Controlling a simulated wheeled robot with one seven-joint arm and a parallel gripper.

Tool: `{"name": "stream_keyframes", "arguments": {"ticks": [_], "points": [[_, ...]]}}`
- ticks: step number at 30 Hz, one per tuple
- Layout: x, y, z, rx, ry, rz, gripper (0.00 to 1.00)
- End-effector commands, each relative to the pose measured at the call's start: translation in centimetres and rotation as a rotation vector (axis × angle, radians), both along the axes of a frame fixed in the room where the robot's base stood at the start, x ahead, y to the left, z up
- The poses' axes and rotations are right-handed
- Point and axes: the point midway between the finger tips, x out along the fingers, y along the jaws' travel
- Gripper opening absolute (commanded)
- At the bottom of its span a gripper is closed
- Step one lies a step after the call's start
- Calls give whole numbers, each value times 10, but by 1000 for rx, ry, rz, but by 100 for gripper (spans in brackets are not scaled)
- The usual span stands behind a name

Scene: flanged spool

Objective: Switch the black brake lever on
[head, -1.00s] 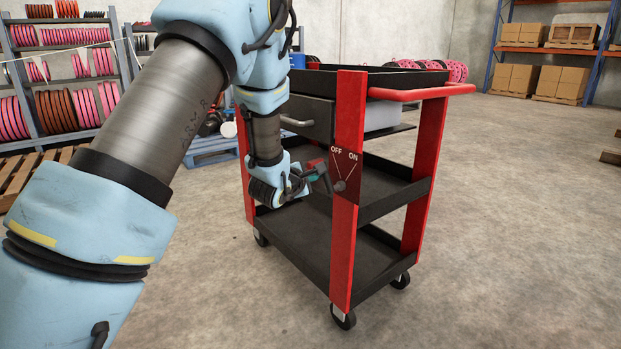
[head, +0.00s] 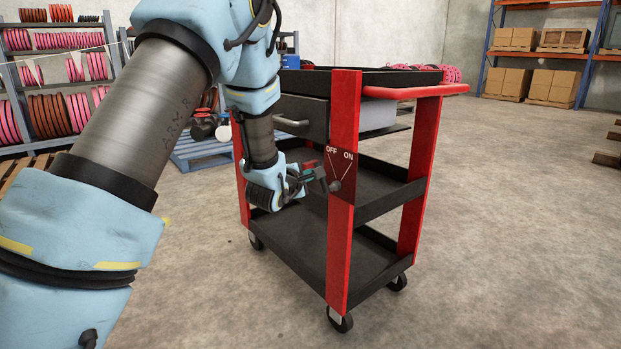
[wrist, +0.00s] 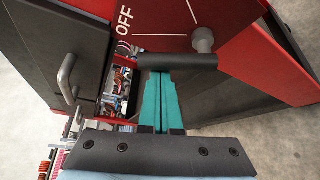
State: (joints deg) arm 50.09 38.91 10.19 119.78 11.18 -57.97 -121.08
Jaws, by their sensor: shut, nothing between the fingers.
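The black brake lever (wrist: 178,62) shows in the wrist view as a dark round bar across my fingertips. Its grey round pivot (wrist: 203,40) sits on the red-brown OFF/ON panel, which also shows in the head view (head: 347,164). The lever lies on the OFF side of the pivot, below the OFF line in the wrist view. My gripper (wrist: 159,74), with teal fingers, is shut and empty, its tips right at the bar. Whether they touch it I cannot tell. In the head view my gripper (head: 312,175) is left of the panel, and the lever is small and partly hidden.
The panel is on the front post of a red and black cart (head: 345,240) on casters. A grey drawer with a handle (head: 291,122) is close above my gripper. Spool shelves (head: 60,90) and a blue pallet (head: 195,150) stand behind left. The floor right of the cart is clear.

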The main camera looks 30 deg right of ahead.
Motion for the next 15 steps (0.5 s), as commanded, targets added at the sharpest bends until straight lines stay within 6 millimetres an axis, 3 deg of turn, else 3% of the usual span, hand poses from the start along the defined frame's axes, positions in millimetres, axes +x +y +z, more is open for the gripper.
{"name": "stream_keyframes", "arguments": {"ticks": [15], "points": [[-9, -2, -1, 36, -196, 0, 0]]}}
